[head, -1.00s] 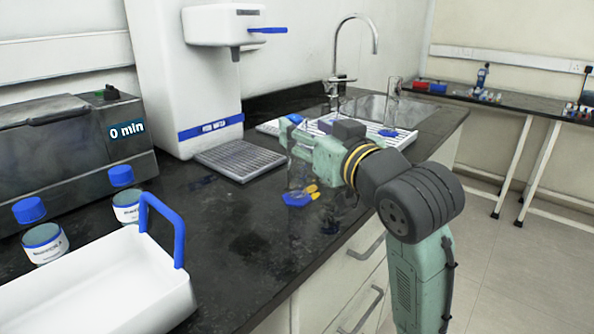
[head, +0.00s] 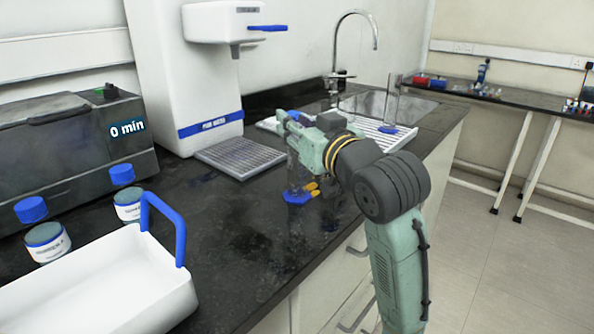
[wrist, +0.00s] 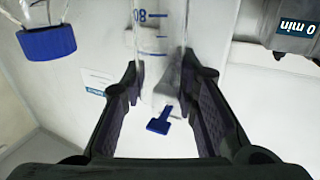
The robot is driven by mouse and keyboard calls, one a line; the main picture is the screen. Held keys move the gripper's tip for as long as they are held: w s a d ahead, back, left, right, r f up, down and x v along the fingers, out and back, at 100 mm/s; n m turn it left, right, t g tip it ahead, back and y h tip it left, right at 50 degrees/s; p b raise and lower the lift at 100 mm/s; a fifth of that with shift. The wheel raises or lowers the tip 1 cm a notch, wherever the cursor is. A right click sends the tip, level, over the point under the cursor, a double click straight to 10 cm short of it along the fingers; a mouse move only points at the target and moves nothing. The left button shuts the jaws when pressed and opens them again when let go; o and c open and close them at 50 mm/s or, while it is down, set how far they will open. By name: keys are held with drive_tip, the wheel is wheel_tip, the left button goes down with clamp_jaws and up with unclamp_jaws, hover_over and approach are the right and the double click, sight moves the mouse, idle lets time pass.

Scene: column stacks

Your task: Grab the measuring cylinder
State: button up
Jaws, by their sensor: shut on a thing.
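A clear measuring cylinder with blue markings (wrist: 163,45) stands between my gripper's fingers in the wrist view. In the head view, its blue base (head: 297,196) is at the counter, and I cannot tell if it touches. My gripper (head: 298,142) is shut on the cylinder's upper part from the right; its dark fingers (wrist: 165,78) flank the tube in the wrist view. Much of the tube is hard to make out against the dark counter. Another clear cylinder with a blue base (head: 391,108) stands farther back on the white drying rack.
A white water dispenser (head: 185,80) and grey drip grid (head: 240,155) stand behind. A white tray with a blue handle (head: 95,290), blue-lidded jars (head: 127,205) and a bath reading "0 min" (head: 60,150) are left. A blue-capped bottle (wrist: 47,42) shows in the wrist view.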

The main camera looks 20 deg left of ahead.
clamp_jaws()
drive_tip(key=shift+r, duration=0.15)
idle(0.4)
